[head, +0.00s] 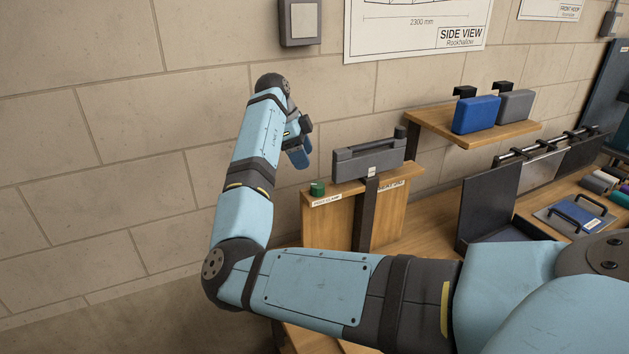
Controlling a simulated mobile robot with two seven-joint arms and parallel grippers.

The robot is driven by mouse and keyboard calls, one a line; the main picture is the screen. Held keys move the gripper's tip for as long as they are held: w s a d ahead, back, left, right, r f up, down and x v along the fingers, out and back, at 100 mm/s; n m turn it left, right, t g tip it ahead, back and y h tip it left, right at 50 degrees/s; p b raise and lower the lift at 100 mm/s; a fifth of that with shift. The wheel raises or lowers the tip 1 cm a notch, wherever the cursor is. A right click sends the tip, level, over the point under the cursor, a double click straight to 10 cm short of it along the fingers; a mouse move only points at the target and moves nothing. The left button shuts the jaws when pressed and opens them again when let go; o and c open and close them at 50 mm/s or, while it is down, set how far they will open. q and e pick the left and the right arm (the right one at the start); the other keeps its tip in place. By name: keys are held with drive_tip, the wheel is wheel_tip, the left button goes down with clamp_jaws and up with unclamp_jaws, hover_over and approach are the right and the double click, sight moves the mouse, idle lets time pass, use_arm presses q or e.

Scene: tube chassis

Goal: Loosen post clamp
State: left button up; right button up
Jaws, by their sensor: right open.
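A wooden stand (335,222) holds a dark upright post (366,215) and a grey bar-shaped unit (367,160) with a handle on top. A green knob (317,188) sits on the stand's top left corner, above a small white label that seems to read "post clamp". My right gripper (299,157) is open, with blue fingers, above and slightly left of the green knob in the picture. A gap shows between it and the knob; nothing is seen between the fingers. My left gripper is out of view.
A wooden shelf (478,127) with a blue case (475,114) and a grey case (515,106) is on the wall at right.

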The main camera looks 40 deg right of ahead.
sight(317, 184)
drive_tip(key=p+x, duration=0.1)
drive_tip(key=x, duration=0.8)
drive_tip(key=shift+f, duration=0.1)
drive_tip(key=shift+w, duration=0.1)
drive_tip(key=c, duration=0.9)
